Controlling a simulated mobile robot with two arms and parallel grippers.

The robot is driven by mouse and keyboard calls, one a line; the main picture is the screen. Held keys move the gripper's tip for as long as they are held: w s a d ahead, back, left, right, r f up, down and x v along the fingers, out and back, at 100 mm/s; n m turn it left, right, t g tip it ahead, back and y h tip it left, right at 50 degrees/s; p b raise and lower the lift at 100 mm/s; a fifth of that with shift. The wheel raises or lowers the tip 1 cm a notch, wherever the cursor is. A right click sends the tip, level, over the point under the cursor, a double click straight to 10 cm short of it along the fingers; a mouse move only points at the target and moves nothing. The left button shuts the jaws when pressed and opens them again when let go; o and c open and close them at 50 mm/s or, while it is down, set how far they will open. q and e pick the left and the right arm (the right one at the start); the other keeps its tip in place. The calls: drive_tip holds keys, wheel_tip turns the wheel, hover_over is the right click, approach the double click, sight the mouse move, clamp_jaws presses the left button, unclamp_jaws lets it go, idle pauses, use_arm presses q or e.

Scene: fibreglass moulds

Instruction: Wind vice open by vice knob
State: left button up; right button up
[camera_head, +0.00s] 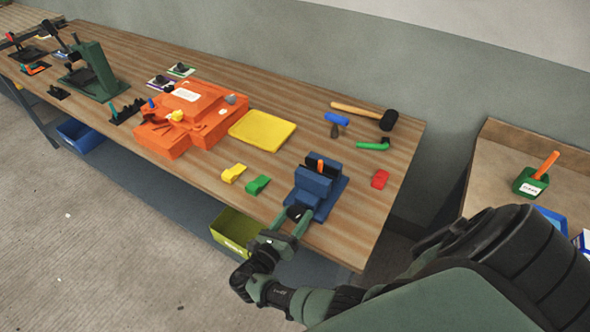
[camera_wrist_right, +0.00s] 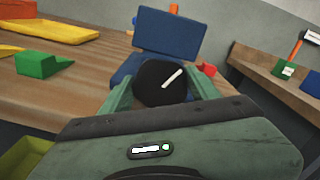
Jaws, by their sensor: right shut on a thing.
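A blue vice (camera_head: 314,186) stands near the front right edge of the wooden bench, with an orange piece (camera_head: 320,165) standing up between its jaws. Its black round vice knob (camera_wrist_right: 160,82), with a white line on its face, is at the vice's front. My right gripper (camera_head: 297,214) reaches in from the lower right. Its two green fingers are shut on the knob, one on each side, as the right wrist view (camera_wrist_right: 158,90) shows. The white line tilts up to the right. My left gripper is not in view.
On the wooden bench (camera_head: 310,130) lie green (camera_head: 257,185) and yellow (camera_head: 233,173) wedges left of the vice, a red block (camera_head: 380,179) to its right, a yellow tray (camera_head: 262,130), an orange mould (camera_head: 190,115) and a mallet (camera_head: 365,114). An olive bin (camera_head: 234,233) is below the front edge.

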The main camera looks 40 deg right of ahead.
idle(0.4)
drive_tip(key=o, duration=1.4)
drive_tip(key=b+v, duration=0.1)
drive_tip(key=v, duration=0.7)
drive_tip(key=shift+b, duration=0.4)
drive_tip(key=shift+d, duration=0.1)
